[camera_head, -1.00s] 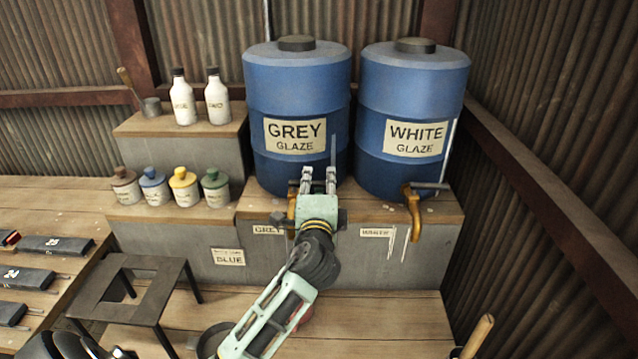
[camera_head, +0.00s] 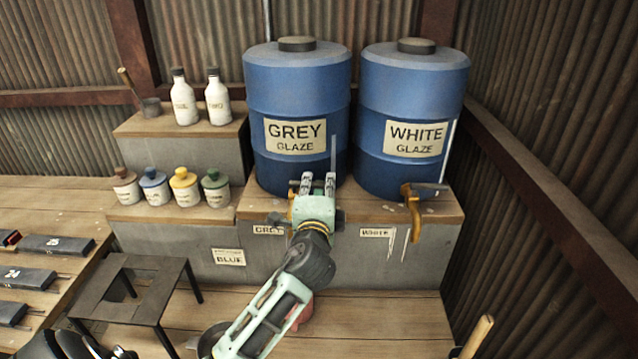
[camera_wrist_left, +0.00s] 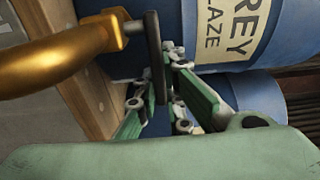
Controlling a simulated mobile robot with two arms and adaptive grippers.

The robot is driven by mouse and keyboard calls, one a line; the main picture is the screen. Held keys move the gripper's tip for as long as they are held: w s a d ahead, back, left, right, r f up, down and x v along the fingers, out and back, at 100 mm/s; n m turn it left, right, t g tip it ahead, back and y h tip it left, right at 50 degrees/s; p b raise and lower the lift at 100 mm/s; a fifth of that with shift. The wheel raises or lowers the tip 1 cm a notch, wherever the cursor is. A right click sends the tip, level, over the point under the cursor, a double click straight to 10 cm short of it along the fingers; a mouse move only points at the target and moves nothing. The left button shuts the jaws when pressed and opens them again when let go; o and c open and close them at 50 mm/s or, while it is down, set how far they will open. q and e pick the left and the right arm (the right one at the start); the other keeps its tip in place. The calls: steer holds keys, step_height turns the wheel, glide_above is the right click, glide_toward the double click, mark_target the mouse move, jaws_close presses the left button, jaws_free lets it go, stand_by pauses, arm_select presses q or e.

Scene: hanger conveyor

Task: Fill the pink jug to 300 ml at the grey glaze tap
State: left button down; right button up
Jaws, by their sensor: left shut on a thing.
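The blue barrel labelled GREY GLAZE (camera_head: 295,85) stands on the grey ledge. My left gripper (camera_head: 318,184) is at its front, where its tap is mostly hidden in the head view. In the left wrist view, the brass tap (camera_wrist_left: 60,62) and its dark flat lever (camera_wrist_left: 154,58) show close up. The left gripper (camera_wrist_left: 172,58) is shut on the lever. The pink jug (camera_head: 304,313) stands low by the bench below, mostly hidden behind my left forearm. Its fill level and any stream into it cannot be seen. My right gripper is not in view.
The WHITE GLAZE barrel (camera_head: 413,90) with its brass tap (camera_head: 413,210) stands to the right. Several small lidded jars (camera_head: 185,187) and two white bottles (camera_head: 217,100) are on the left steps. A dark metal stand (camera_head: 130,290) is front left.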

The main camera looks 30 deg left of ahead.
arm_select(q)
steer(key=m+h+p, duration=0.1)
steer(key=s+t+h+p, duration=0.1)
steer(key=shift+d+r+m+h, duration=0.15)
steer(key=shift+m+h, duration=0.15)
steer(key=shift+m, duration=0.1)
steer(key=shift+s+d+m+t+h+p, duration=0.15)
steer(key=shift+m+t+h+p, duration=0.15)
steer(key=shift+h, duration=0.2)
steer(key=shift+s+a+m+t+h+p, duration=0.1)
steer(key=shift+s+m+h+p, duration=0.1)
steer(key=shift+m+h, duration=0.25)
steer(key=shift+d+f+h, duration=0.15)
steer(key=shift+f+h, duration=0.05)
steer(key=shift+h, duration=0.15)
steer(key=c, duration=1.8)
jaws_free()
steer(key=shift+c, duration=0.2)
steer(key=v, duration=1.2)
